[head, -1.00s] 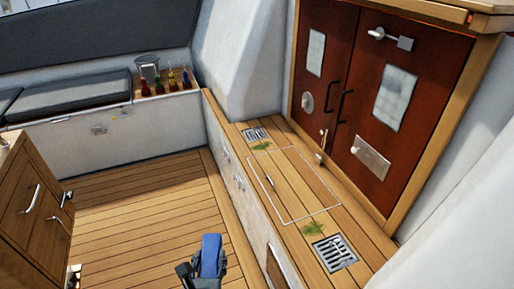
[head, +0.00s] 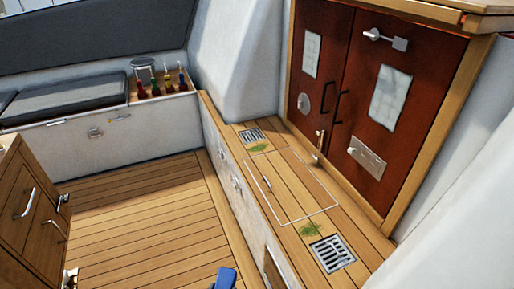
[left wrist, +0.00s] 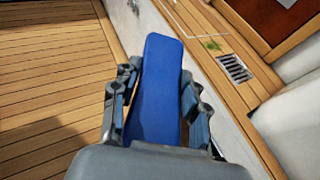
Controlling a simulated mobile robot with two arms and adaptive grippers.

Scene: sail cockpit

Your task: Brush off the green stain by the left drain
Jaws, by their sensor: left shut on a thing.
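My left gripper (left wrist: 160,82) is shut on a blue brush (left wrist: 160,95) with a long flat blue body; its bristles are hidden. In the head view only the tip of the brush (head: 226,279) shows at the bottom edge. The left drain (head: 251,135) is a metal grate at the far end of the raised wooden ledge. A green stain (head: 258,148) lies just in front of it, apart from the brush. My right gripper is not in view.
A second drain (head: 332,253) and green stain (head: 311,229) lie at the ledge's near end. Red-brown doors (head: 365,110) stand behind the ledge (head: 290,190). A wooden cabinet (head: 32,215) is at left. The lower plank floor (head: 150,205) is clear.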

